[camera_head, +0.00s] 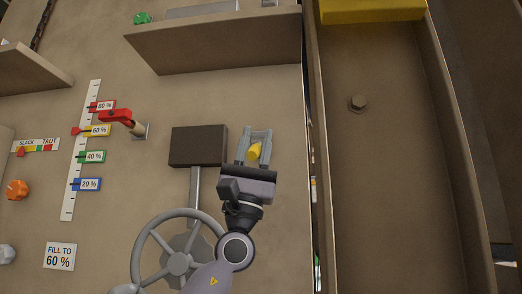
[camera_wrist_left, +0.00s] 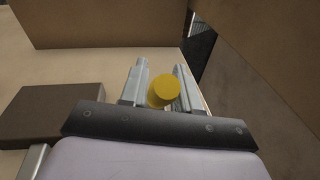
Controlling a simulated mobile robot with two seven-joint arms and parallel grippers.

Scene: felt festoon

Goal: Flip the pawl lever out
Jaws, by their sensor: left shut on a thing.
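A yellow round knob (camera_head: 254,151), apparently the end of the pawl lever, sits between the fingers of my left gripper (camera_head: 256,133). My left gripper is shut on it, right of the dark brown block on the tan panel. In the left wrist view the knob (camera_wrist_left: 164,90) shows as a short yellow cylinder between the two grey fingers. The rest of the lever is hidden behind the fingers and palm. My right gripper is in neither view.
A grey handwheel (camera_head: 178,263) stands below the brown block (camera_head: 198,146). A red-handled lever (camera_head: 121,118) sits by the percent scale (camera_head: 82,150). A tan ledge (camera_head: 215,42) juts out above my gripper. A tan trough (camera_head: 385,170) runs down the right.

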